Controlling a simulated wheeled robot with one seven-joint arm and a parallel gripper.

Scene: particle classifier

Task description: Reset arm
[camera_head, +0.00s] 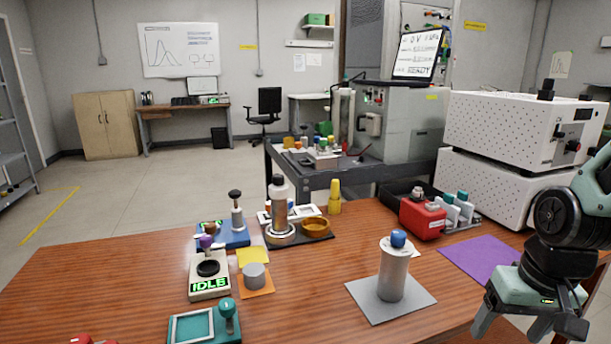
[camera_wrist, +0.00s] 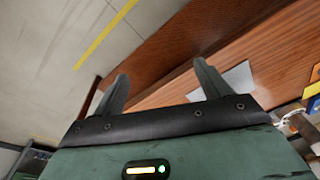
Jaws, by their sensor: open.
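My gripper (camera_head: 530,325) is at the lower right of the head view, over the right part of the wooden table near its front edge. Its two fingers are spread apart with nothing between them. In the wrist view the open fingers (camera_wrist: 160,92) point toward the table edge and the floor. My arm comes in from the right edge of the head view. A grey cylinder with a blue cap (camera_head: 393,270) stands upright on a grey mat (camera_head: 415,304), left of my gripper and apart from it.
The wooden table (camera_head: 320,300) holds a device reading IDLE (camera_head: 209,285), a teal tray (camera_head: 192,327), a tall bottle on a stand (camera_head: 279,210), a red box (camera_head: 422,217) and a purple mat (camera_head: 480,258). White machines (camera_head: 515,130) stand at the right. The table's front middle is clear.

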